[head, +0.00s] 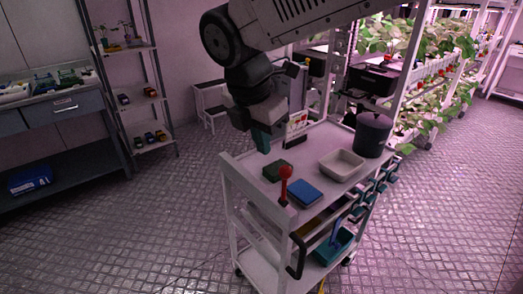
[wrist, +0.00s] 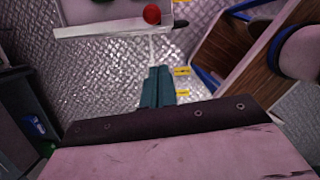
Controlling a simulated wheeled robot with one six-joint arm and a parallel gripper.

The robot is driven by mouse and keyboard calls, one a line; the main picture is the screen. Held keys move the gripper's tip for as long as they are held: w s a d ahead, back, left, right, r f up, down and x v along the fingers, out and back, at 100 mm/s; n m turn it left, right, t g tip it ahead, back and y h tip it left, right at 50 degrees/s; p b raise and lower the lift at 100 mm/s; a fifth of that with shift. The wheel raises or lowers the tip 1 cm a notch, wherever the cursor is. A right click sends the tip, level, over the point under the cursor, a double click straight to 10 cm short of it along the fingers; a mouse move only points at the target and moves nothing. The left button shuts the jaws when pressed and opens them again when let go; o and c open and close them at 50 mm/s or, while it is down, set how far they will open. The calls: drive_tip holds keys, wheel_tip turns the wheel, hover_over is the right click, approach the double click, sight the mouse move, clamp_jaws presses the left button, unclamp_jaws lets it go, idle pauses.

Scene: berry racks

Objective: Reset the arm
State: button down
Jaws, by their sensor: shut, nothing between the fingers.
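My gripper (head: 261,139) hangs from my arm above the back left part of the white cart (head: 227,165) in the head view. Its teal fingers point down and are together, with nothing between them. In the wrist view the closed teal fingers (wrist: 158,88) point over the metal-patterned floor, with the cart's white edge (wrist: 95,31) and a red ball (wrist: 152,14) ahead of them.
Plant racks (head: 420,85) stand behind right. A workbench (head: 60,110) and shelf stand left. Floor (head: 140,220) between is clear.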

drive_tip(key=s+d+f+m+y, duration=0.1)
drive_tip(key=s+d+m, duration=0.8)
drive_tip(key=d+m, duration=0.2)
drive_tip(key=s+d+f+m+y, duration=0.1)
drive_tip(key=s+d+m, duration=0.8)
drive_tip(key=m, duration=0.6)
drive_tip(key=shift+s+d+f, duration=0.35)
drive_tip(key=shift+d+f, duration=0.05)
drive_tip(key=shift+d, duration=0.8)
